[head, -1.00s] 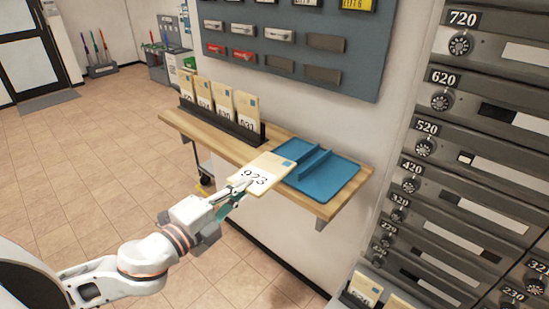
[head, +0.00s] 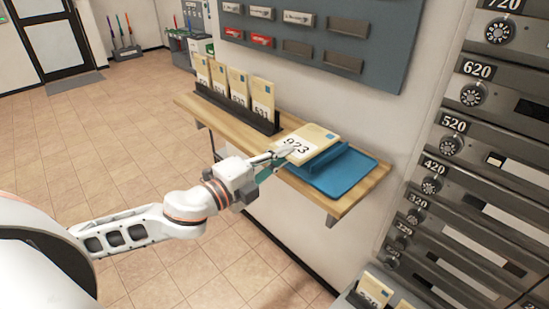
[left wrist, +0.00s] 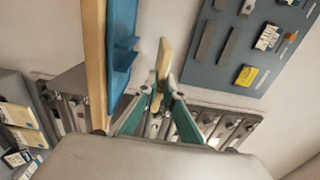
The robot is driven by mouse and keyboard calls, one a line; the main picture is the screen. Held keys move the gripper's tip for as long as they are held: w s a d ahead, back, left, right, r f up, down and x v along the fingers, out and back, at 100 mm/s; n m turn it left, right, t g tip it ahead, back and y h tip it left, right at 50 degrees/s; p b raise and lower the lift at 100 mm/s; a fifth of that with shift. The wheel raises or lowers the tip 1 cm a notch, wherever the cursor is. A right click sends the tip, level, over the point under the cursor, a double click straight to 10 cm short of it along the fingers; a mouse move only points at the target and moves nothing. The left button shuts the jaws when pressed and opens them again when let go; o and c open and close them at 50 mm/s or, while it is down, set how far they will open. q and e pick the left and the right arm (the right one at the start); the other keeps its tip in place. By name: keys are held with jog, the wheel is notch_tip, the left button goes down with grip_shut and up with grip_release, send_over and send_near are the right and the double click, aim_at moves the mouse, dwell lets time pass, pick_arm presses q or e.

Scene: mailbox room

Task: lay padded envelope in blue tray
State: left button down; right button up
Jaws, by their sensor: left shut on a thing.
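The padded envelope (head: 310,145) is cream, marked 923, with a small blue patch. My left gripper (head: 286,155) is shut on its near left edge. In the head view the envelope overlaps the back left part of the blue tray (head: 345,178), covering some of it. In the left wrist view the envelope (left wrist: 164,62) shows edge-on between the fingertips (left wrist: 159,92), and the blue tray (left wrist: 122,45) lies to its left with a gap between them, so the envelope is held above the tray. My right gripper is out of view.
The tray sits on a wooden wall shelf (head: 222,122). A dark rack (head: 236,110) with several numbered envelopes stands at the shelf's left. A grey board (head: 318,42) hangs above. Numbered mailboxes (head: 475,160) rise at the right.

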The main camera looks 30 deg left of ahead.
pick_arm(q)
jog(key=b, duration=0.1)
send_over(294, 177)
notch_tip(294, 177, down, 2)
jog(key=shift+f, duration=0.1)
jog(key=shift+f+b, duration=0.5)
jog(key=shift+f, duration=0.1)
jog(key=shift+s+f+b, duration=0.1)
jog(key=shift+f+b, duration=0.2)
jog(key=shift+f, duration=0.55)
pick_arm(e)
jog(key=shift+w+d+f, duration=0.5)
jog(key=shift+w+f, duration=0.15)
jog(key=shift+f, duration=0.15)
pick_arm(q)
jog(key=c, duration=2.1)
grip_release()
jog(key=shift+c, duration=0.2)
jog(key=shift+o, duration=0.8)
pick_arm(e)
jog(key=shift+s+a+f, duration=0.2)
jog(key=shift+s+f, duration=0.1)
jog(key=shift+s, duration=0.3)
pick_arm(q)
jog(key=shift+f, duration=0.25)
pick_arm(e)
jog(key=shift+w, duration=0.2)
